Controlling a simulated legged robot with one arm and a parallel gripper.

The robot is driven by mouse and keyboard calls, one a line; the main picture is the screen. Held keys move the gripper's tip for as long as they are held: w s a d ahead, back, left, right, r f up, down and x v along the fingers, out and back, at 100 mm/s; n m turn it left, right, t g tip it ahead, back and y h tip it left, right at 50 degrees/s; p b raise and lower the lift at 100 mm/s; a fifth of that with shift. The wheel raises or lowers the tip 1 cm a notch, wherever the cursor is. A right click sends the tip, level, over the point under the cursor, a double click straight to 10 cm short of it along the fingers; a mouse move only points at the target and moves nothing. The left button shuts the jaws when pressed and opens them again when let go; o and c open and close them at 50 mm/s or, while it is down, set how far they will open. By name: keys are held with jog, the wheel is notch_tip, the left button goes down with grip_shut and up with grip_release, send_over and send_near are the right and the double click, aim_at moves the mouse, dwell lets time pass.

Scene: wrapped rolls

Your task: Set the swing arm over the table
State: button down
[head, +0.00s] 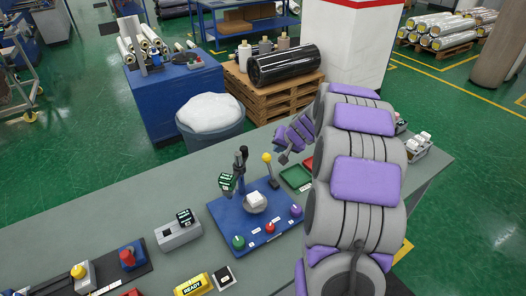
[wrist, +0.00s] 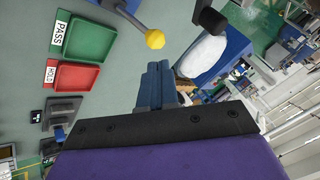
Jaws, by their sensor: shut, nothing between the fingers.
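A blue board (head: 222,216) on the grey bench carries a dark upright post (head: 240,170) and a small round grey table (head: 246,208) with a white block (head: 257,199) on it. A rod with a yellow ball (head: 267,157) stands beside the table, towards my gripper; I cannot tell for certain which part is the swing arm. The yellow ball (wrist: 155,39) is near the top of the wrist view, ahead of my fingertips and apart from them. My gripper (head: 283,159) is right of the ball, above the bench. Its blue fingers (wrist: 158,68) are together and empty.
Green (wrist: 90,38) and red (wrist: 72,78) trays lie left of my gripper in the wrist view. Green (head: 238,242), red (head: 269,228) and purple (head: 295,210) knobs line the board's front. A white-filled bin (head: 212,130) stands behind the bench. My arm hides the bench's right part.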

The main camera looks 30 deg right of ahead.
aim_at(247, 152)
jog(key=w+a+f+n+b, duration=0.1)
jog(key=w+a+f, duration=0.1)
jog(key=w, duration=0.1)
jog(key=w+a+f+n+y+b, duration=0.1)
jog(key=w+a+f+b, duration=0.1)
jog(key=w+f, duration=0.1)
jog(key=w+a+f+n+y+b, duration=0.1)
jog(key=w+a+f+n, duration=0.1)
jog(key=w, duration=0.3)
jog(key=shift+w+a+f+g+b, duration=0.2)
jog(key=shift+a+f+g+b, duration=0.1)
jog(key=w+n+y, duration=0.1)
jog(key=n, duration=0.1)
jog(key=a+n+g+y+b, duration=0.1)
jog(key=n, duration=0.1)
jog(key=w+n+g+y+b, duration=0.1)
jog(key=n, duration=0.1)
jog(key=shift+w+a+r, duration=0.1)
jog(key=shift+w+a, duration=0.15)
jog(key=shift+w, duration=0.05)
jog(key=shift+a, duration=0.45)
dwell(0.8)
